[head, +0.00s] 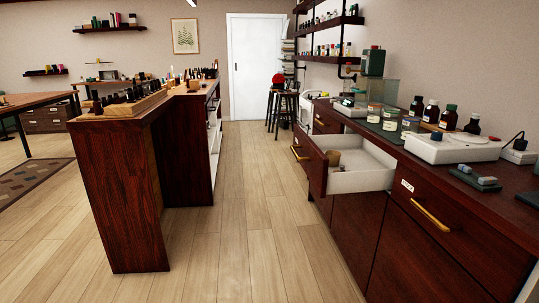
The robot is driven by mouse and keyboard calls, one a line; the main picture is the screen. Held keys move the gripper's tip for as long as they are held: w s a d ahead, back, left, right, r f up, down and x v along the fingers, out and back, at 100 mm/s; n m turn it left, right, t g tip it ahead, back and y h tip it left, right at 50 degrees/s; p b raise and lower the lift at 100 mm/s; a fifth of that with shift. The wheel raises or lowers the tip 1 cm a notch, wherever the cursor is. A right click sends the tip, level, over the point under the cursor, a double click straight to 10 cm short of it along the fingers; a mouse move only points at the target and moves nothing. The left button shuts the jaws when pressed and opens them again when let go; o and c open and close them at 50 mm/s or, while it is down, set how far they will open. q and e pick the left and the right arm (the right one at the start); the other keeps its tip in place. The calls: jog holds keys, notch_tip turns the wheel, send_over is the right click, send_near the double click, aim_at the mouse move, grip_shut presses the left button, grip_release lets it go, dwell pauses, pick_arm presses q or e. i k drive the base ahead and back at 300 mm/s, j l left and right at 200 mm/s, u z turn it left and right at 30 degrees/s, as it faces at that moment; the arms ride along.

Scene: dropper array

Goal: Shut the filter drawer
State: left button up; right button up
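An open drawer (366,181) sticks out of the dark wood counter on the right in the head view. Its white side wall shows, and its dark front panel (318,170) faces left toward the aisle. A small brown item and a pale item lie inside near the front. No label on this drawer is readable from here. Neither of my grippers shows in this view.
A closed drawer with a brass handle (430,214) is on the nearer counter front. Bottles, jars and a white device (452,148) stand on the countertop. A dark wood island (120,190) stands left. The wood-floored aisle (245,200) between is clear.

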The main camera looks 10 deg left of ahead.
aim_at(372, 168)
jog(key=i+j+z, duration=0.1)
jog(key=z, duration=0.3)
jog(key=i+j+z, duration=0.15)
jog(key=i+z, duration=0.25)
jog(key=k, duration=0.1)
